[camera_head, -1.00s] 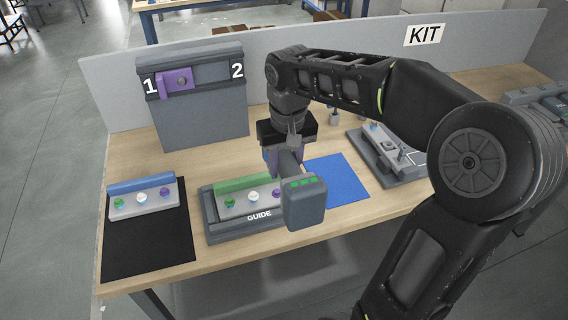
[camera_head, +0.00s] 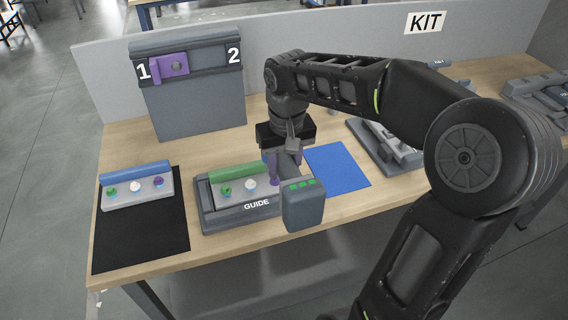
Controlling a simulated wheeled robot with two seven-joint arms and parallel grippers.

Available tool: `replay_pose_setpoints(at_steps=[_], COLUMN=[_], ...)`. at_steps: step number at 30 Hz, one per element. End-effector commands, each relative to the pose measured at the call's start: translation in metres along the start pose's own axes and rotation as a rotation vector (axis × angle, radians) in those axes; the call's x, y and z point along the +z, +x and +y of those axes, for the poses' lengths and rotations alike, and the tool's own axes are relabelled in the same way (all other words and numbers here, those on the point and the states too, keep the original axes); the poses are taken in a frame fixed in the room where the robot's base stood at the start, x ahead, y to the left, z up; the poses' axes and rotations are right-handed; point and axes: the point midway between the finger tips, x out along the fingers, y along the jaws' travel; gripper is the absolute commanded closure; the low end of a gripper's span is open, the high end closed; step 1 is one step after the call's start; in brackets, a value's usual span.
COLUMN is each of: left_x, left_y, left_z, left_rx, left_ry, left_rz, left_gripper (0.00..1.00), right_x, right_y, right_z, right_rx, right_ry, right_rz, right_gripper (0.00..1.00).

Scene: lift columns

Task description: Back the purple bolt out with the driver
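A purple part (camera_head: 271,170) points down below the gripper, over the right end of the green-backed block (camera_head: 240,172). That block sits in the dark tray marked GUIDE (camera_head: 213,223). Its green bolt (camera_head: 226,192) and white bolt (camera_head: 250,184) show. My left gripper is not in view.
A blue-backed block (camera_head: 136,172) with green, white and purple bolts stands on a black mat (camera_head: 140,240). A grey stand (camera_head: 198,108) marked 1 and 2 carries a purple slider (camera_head: 168,67). A blue mat (camera_head: 338,166) and grey fixture (camera_head: 376,150) lie right.

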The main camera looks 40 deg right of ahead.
Motion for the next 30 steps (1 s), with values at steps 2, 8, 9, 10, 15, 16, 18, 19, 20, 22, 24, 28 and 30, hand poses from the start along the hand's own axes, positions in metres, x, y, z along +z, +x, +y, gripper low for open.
replay_pose_setpoints(at_steps=[2,8,9,10,15,16,18,19,20,22,24,28,30], left_x=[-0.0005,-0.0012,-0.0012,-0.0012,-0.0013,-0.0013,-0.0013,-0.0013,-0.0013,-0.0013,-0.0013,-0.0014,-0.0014], left_y=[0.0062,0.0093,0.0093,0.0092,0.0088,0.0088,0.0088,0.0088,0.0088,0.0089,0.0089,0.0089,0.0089], left_z=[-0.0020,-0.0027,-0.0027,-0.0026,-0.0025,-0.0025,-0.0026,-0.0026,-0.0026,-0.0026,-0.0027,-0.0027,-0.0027], left_rx=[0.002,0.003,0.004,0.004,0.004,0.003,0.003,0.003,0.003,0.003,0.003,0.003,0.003], left_ry=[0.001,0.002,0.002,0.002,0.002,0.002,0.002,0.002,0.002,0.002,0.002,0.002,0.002], left_rz=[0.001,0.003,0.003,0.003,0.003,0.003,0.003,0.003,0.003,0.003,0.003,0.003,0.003], left_gripper=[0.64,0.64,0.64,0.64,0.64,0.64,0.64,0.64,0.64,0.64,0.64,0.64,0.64], right_x=[0.0000,0.0006,0.0007,0.0007,0.0006,0.0007,0.0006,0.0007,0.0007,0.0007,0.0006,0.0006,0.0006], right_y=[0.0074,0.0130,0.0132,0.0131,0.0128,0.0128,0.0128,0.0128,0.0128,0.0128,0.0128,0.0127,0.0127], right_z=[-0.0002,0.0000,0.0000,0.0000,0.0000,0.0000,0.0000,0.0000,0.0000,0.0000,0.0000,0.0000,0.0000], right_rx=[0.000,0.000,0.000,0.000,0.000,0.000,0.000,0.000,0.000,0.000,0.000,0.000,0.000], right_ry=[0.000,0.000,0.000,0.000,0.000,0.000,0.000,0.000,0.000,0.000,0.000,0.000,0.000], right_rz=[0.003,0.003,0.003,0.003,0.003,0.003,0.003,0.003,0.003,0.003,0.003,0.003,0.003], right_gripper=[1.00,1.00,1.00,1.00,1.00,1.00,1.00,1.00,1.00,1.00,1.00,1.00,1.00])
